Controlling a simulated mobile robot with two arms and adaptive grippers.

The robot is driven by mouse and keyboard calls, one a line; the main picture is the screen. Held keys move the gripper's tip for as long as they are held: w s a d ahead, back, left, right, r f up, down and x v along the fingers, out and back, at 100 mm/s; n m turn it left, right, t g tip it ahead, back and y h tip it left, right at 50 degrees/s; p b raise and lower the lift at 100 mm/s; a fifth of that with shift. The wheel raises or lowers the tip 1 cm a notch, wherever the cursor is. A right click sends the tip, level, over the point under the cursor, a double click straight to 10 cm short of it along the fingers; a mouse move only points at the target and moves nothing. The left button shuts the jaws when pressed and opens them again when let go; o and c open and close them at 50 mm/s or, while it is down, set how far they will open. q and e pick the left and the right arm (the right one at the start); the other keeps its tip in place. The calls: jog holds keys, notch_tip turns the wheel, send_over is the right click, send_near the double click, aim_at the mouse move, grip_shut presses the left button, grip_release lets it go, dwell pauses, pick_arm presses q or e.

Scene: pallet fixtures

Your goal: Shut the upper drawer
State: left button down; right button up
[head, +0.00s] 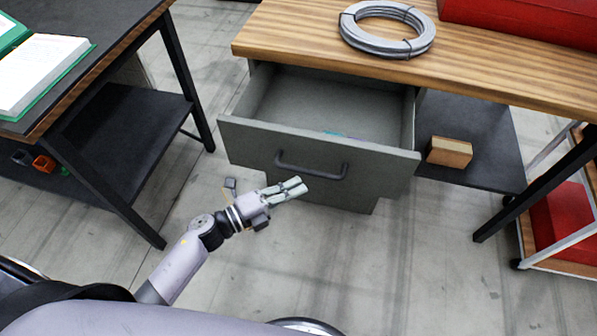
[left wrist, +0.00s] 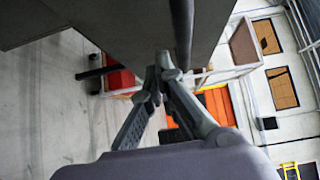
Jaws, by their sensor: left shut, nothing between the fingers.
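The upper drawer (head: 390,166) is grey and hangs open under a wooden workbench top (head: 300,52). Its dark bar handle (head: 312,166) is on the front panel. My left gripper (head: 292,188) is shut and empty, just in front of the drawer front and below the handle in the head view. In the left wrist view, the gripper fingers (left wrist: 163,100) show close to a grey panel (left wrist: 130,30) with a dark bar (left wrist: 181,30). Contact with the drawer cannot be told. My right gripper is not in view.
A cable coil (head: 388,30) and a red case (head: 530,18) sit on the bench top. A wooden block (head: 449,152) lies on the dark shelf to the right. A dark table (head: 75,60) with an open book (head: 35,75) stands left. The floor before the drawer is clear.

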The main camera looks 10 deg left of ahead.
aim_at(317, 166)
pick_arm(q)
jog(key=w, duration=0.4)
jog(key=shift+w+d, duration=0.1)
jog(key=shift+d, duration=0.05)
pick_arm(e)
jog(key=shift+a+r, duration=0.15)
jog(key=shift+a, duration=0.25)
pick_arm(q)
jog(key=shift+w, duration=0.1)
